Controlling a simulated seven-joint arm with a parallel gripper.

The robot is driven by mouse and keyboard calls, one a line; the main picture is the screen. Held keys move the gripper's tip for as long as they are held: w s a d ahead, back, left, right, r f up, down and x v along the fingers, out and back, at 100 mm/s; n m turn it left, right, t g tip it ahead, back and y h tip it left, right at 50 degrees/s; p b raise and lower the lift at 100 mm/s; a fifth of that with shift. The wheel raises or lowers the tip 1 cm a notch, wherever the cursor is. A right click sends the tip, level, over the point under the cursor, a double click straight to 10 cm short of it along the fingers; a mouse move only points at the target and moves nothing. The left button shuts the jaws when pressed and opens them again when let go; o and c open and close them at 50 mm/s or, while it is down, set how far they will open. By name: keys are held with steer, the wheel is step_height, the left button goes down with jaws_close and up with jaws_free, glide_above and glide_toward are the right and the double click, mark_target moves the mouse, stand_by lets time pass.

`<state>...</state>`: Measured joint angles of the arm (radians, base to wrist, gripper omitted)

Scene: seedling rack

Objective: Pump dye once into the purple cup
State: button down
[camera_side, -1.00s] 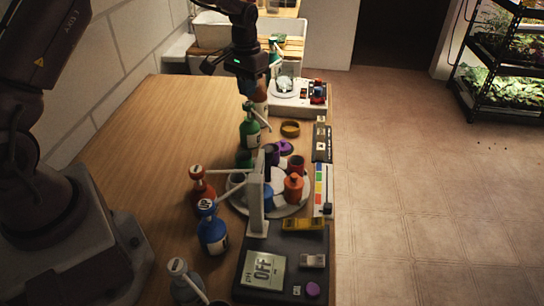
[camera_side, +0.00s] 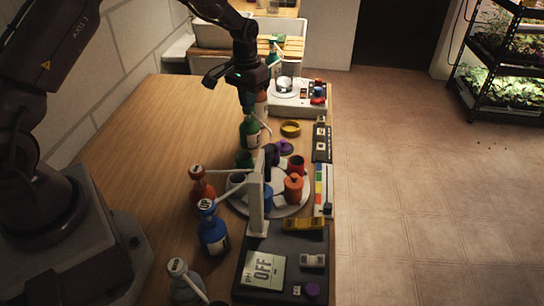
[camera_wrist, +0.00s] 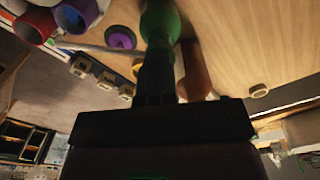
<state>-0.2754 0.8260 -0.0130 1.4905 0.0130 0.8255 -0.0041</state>
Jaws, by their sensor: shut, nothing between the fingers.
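The gripper fingers (camera_wrist: 155,80) overlap the bottle in the wrist view.
A red cup (camera_side: 296,164), an orange lidded cup (camera_side: 293,188) and a blue cup (camera_side: 266,195) share the tray. Red (camera_side: 202,192), blue (camera_side: 212,236) and grey (camera_side: 184,284) pump bottles line the left side. The left tabletop is clear.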

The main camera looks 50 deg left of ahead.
steer(key=shift+f, duration=0.2)
steer(key=shift+r, duration=1.85)
step_height(320, 180, up, 6)
steer(key=shift+f, duration=0.1)
